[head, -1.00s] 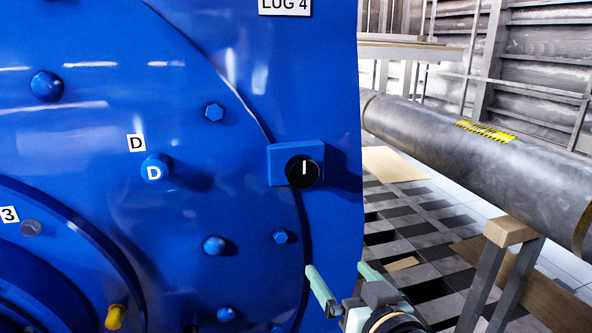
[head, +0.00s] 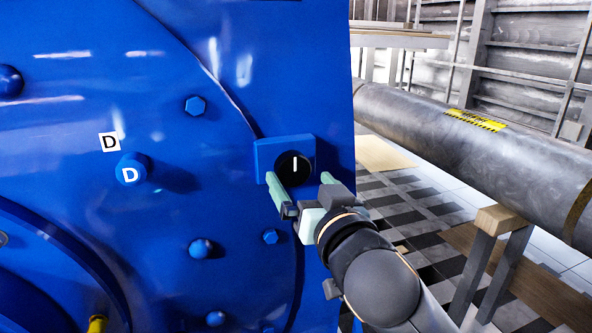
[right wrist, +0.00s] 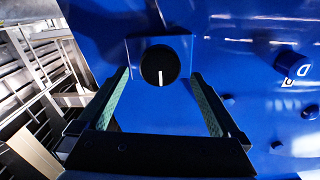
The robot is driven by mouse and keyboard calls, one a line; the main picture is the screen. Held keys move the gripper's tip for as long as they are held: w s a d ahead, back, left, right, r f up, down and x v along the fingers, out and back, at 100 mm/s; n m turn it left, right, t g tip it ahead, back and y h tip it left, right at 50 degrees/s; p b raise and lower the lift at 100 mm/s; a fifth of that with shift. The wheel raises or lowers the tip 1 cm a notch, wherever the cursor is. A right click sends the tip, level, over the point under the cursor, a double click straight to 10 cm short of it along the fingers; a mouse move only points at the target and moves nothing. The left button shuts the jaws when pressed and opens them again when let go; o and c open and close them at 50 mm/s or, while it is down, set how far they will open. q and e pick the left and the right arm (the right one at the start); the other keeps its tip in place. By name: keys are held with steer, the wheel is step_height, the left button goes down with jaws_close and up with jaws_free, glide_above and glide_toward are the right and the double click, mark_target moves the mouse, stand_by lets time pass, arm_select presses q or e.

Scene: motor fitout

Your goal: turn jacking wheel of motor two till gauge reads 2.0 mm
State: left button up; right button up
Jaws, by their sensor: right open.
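A black round knob (head: 294,167) with a white line sits on a blue block (head: 267,157) on the blue motor housing; I take it as the jacking wheel, though no label says so. Its line points about straight up in the head view. In the right wrist view the knob (right wrist: 160,66) is between and beyond the fingertips, its line pointing down. My right gripper (head: 298,179) is open, its pale green fingers either side of the knob's lower part; contact cannot be told. No gauge shows. My left gripper is out of view.
The blue motor face (head: 90,240) carries bolts, a stud marked D (head: 131,169) and a yellow fitting (head: 97,323). At right, a thick grey pipe (head: 410,118) rests on a wood-topped trestle (head: 499,220). Dark and light floor tiles show between them.

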mark_target(295, 172)
steer(key=shift+x, duration=1.9)
steer(key=c, duration=1.3)
steer(key=shift+p, duration=0.35)
